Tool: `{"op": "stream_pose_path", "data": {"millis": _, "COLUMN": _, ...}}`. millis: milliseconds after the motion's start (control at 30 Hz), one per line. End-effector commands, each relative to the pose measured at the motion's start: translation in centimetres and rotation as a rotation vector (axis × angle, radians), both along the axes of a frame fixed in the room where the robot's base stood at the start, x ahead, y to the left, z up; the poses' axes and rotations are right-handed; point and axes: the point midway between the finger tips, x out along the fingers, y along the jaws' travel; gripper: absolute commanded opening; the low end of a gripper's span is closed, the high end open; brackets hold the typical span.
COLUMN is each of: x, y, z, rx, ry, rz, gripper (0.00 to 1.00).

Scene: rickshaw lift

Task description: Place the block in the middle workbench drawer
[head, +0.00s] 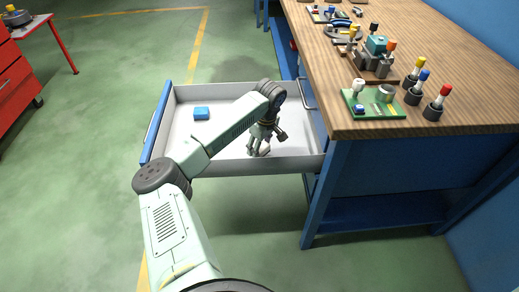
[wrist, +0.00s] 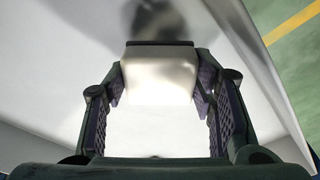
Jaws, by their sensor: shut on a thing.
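My gripper (head: 260,147) is low inside the open workbench drawer (head: 230,165), near the end close to the bench. In the wrist view, my gripper (wrist: 160,92) has its two fingers against the sides of a whitish block (wrist: 160,70). The block shows only as a small pale shape between the fingers in the head view (head: 265,151). The drawer's pale floor lies below it; whether the block touches the floor I cannot tell. A small blue block (head: 201,113) lies on the drawer floor, left of my gripper.
The wooden workbench top (head: 450,60) overhangs the drawer's right end. It carries a green board (head: 373,104), several coloured-knob pieces and tools. A red cabinet (head: 15,85) stands at far left. The drawer's middle and left floor are mostly clear.

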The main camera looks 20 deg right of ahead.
Motion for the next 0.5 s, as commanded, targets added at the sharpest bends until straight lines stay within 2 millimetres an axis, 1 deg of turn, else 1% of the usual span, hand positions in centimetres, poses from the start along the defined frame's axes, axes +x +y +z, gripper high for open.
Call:
{"op": "stream_pose_path", "data": {"millis": 100, "x": -0.2, "y": 0.0, "z": -1.8, "rx": 0.0, "ry": 0.006, "rz": 0.001, "gripper": 0.23}}
{"op": "stream_pose_path", "data": {"millis": 200, "x": -0.1, "y": 0.0, "z": -2.7, "rx": 0.0, "ry": 0.002, "rz": -0.001, "gripper": 0.23}}
{"op": "stream_pose_path", "data": {"millis": 500, "x": 0.0, "y": 0.0, "z": -3.1, "rx": 0.001, "ry": 0.001, "rz": -0.001, "gripper": 0.23}}
